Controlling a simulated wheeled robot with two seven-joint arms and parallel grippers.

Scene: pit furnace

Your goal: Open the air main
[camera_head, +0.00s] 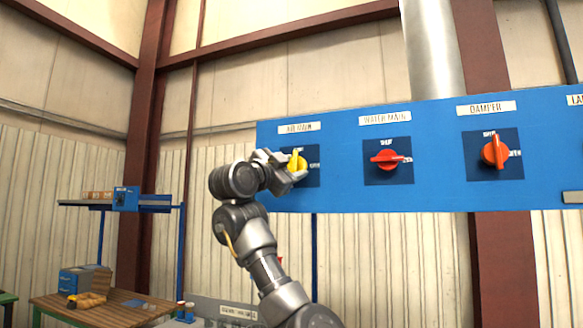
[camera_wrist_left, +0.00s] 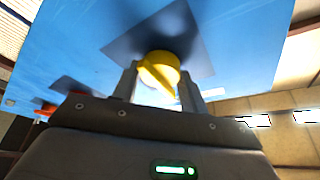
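The air main knob (camera_head: 298,160) is yellow and sits on a dark square plate under the "AIR MAIN" label (camera_head: 299,128) on the blue panel. Its handle stands about upright in the head view, with lettering on the plate to its right. My left gripper (camera_head: 289,166) is at this knob, partly covering it. In the left wrist view the yellow knob (camera_wrist_left: 160,72) lies between the two fingers of the left gripper (camera_wrist_left: 161,90). The fingers are spread about as wide as the knob; whether either touches it is unclear. My right gripper is out of view.
The red water main knob (camera_head: 387,159) points sideways and the orange-red damper knob (camera_head: 495,151) stands upright, both to the right on the blue panel (camera_head: 340,197). A wooden table (camera_head: 112,316) and a blue-post shelf (camera_head: 90,203) stand at the left.

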